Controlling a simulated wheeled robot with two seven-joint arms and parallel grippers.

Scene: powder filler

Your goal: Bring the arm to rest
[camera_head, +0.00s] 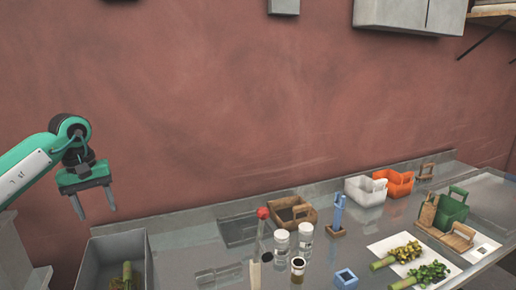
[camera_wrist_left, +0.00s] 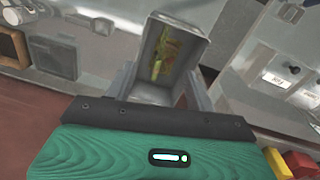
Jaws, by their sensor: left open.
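My left gripper (camera_head: 97,213) hangs in the air at the left of the head view, at the end of my green and white arm. Its two grey fingers point down and stand apart, with nothing between them. It is above and a little left of a grey open bin (camera_head: 120,240), touching nothing. In the left wrist view, the green and black gripper body fills the lower part, and the bin (camera_wrist_left: 186,30) with something yellow-green inside shows beyond it. My right gripper is not in view.
A metal counter (camera_head: 185,245) runs along the red wall. On it stand white-lidded jars (camera_head: 281,243), a wooden box (camera_head: 292,211), a blue stand (camera_head: 338,213), white (camera_head: 364,192) and orange (camera_head: 398,182) bins, and green plant bunches (camera_head: 400,257). The air around the left gripper is clear.

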